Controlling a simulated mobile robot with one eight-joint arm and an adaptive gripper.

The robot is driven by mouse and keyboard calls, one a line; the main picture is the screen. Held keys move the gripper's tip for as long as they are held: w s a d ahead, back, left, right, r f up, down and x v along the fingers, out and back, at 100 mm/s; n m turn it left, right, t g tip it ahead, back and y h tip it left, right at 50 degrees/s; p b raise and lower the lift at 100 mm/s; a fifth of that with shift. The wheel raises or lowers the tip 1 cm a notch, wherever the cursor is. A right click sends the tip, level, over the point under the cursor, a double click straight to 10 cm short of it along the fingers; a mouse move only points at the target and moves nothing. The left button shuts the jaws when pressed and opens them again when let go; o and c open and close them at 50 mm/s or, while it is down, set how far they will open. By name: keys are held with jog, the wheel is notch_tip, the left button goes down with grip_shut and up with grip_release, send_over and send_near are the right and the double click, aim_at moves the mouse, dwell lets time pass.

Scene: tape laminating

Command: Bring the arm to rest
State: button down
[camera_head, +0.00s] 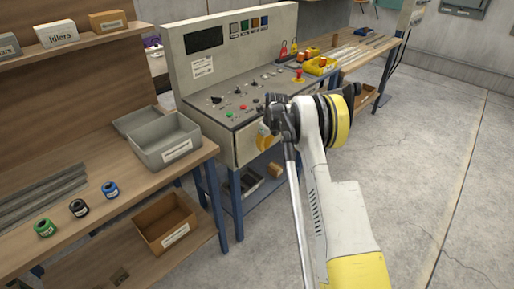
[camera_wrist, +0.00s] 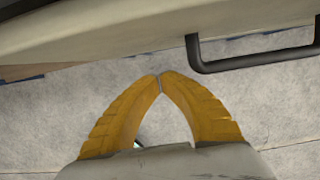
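My arm (camera_head: 338,215) reaches out from the bottom of the head view, over the floor in front of the control console. My gripper (camera_wrist: 160,77) shows two yellow fingers whose tips meet in the wrist view. Nothing is held between the tips. In the head view my gripper (camera_head: 264,138) is partly hidden by my wrist and shows as a yellow patch before the console's front face. The fingers are over bare floor in the wrist view.
The console (camera_head: 228,66) stands close beyond my gripper. A dark handle (camera_wrist: 250,60) is near the fingers in the wrist view. A workbench (camera_head: 130,190) with a grey bin (camera_head: 163,140) and tape rolls (camera_head: 78,208) is at left. Free floor (camera_head: 440,150) lies at right.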

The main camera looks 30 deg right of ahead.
jog(key=a+p+v, duration=0.1)
jog(key=p+v, duration=0.3)
jog(key=v, duration=0.6)
jog(key=shift+s+d, duration=0.3)
jog(key=shift+d, duration=0.2)
jog(key=s+a+r+n+t+h, duration=0.1)
jog(key=s+a+r+n, duration=0.7)
jog(key=r, duration=0.3)
jog(key=s+a+r+n+t, duration=0.1)
jog(key=s+a+r+n, duration=0.75)
jog(key=r, duration=0.25)
jog(key=s+a+f+n+t, duration=0.1)
jog(key=s+a+n, duration=0.2)
jog(key=s+n, duration=0.4)
jog(key=s+a+f+n+t, duration=0.1)
jog(key=s+a+n, duration=0.3)
jog(key=s+n, duration=0.4)
jog(key=s, duration=0.7)
jog(key=shift+s+f+t, duration=0.3)
jog(key=shift+s+f, duration=0.1)
jog(key=shift+a+n, duration=0.15)
jog(key=shift+n, duration=0.1)
